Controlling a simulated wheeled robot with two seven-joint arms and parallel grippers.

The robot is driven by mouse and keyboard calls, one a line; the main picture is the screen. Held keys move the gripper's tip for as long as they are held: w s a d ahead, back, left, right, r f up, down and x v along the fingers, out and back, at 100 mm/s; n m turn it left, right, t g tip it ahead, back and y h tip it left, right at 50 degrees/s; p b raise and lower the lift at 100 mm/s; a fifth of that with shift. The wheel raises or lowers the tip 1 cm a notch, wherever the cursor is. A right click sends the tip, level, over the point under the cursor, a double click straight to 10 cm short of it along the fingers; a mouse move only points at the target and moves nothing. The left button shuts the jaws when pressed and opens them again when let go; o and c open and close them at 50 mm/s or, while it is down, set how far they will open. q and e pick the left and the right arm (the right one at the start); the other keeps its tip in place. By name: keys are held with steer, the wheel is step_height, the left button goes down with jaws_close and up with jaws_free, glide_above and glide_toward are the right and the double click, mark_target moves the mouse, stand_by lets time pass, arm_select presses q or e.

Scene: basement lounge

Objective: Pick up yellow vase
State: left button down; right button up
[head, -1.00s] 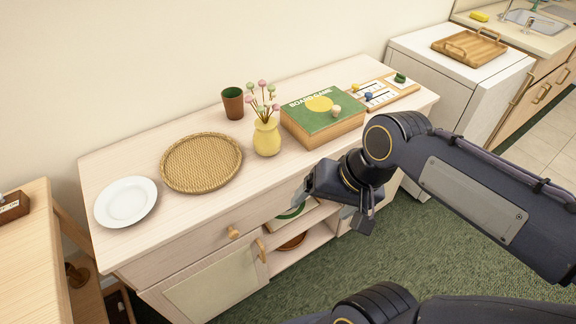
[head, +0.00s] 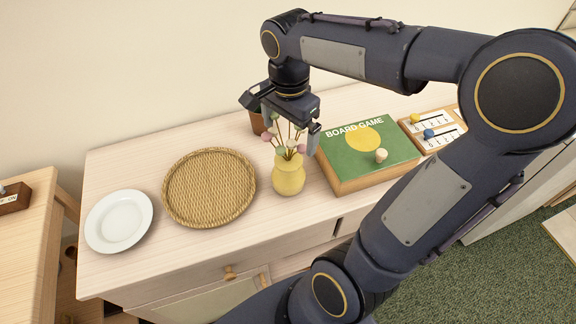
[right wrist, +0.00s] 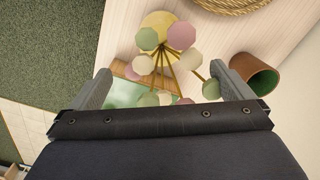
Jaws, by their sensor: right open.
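The yellow vase (head: 288,177) stands upright on the light wood cabinet, holding several pink, white and green round flowers (head: 287,140). My right gripper (head: 289,128) is above the vase, pointing down, open, with its fingers on either side of the flower heads. In the right wrist view the flowers (right wrist: 168,55) show between the open fingers (right wrist: 158,88), and part of the yellow vase (right wrist: 157,22) shows beyond them. The vase's lower body is hidden there. My left gripper is not in view.
A brown cup (head: 257,122) stands behind the vase, partly hidden by my gripper. A woven tray (head: 209,187) and a white plate (head: 119,221) lie to the left. A green board game box (head: 367,152) lies close on the right. The cabinet top (head: 250,235) is clear in front.

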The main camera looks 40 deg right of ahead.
mark_target(288, 162)
step_height(288, 162, down, 4)
steer(key=shift+w+f, duration=0.1)
steer(key=shift+f, duration=0.05)
steer(key=shift+c, duration=0.4)
steer(key=c, duration=1.4)
steer(key=shift+c, duration=0.4)
